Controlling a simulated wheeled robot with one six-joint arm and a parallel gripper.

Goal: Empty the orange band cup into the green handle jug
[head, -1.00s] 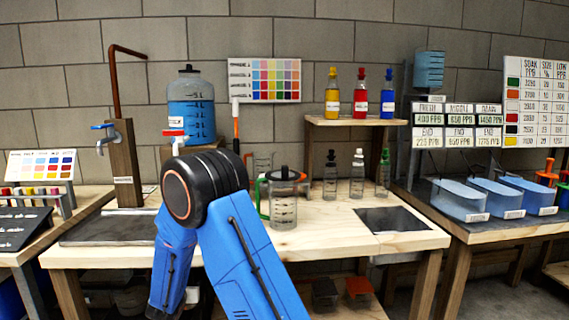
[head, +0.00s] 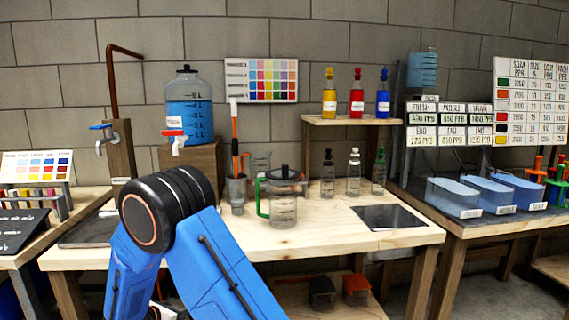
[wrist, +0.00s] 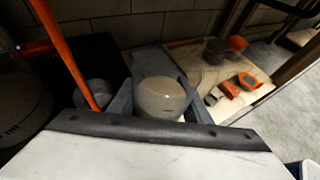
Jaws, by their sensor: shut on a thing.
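The green handle jug (head: 284,211) stands upright on the wooden bench in the head view. It is clear, with graduation marks, a dark top and its green handle on the left. My gripper (wrist: 158,92) shows in the wrist view, its grey fingers on either side of a clear round cup (wrist: 160,101) with pale contents. It is shut on this cup. No orange band shows on it from this angle. In the head view my blue arm hides the gripper and the cup, so their distance from the jug cannot be told.
A grey holder (head: 236,192) with an orange-handled rod stands left of the jug. A clear beaker (head: 261,163) is behind it. Small dropper bottles (head: 354,176) stand to the right. A blue-filled tank (head: 189,108) stands behind my arm. The bench front right of the jug is clear.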

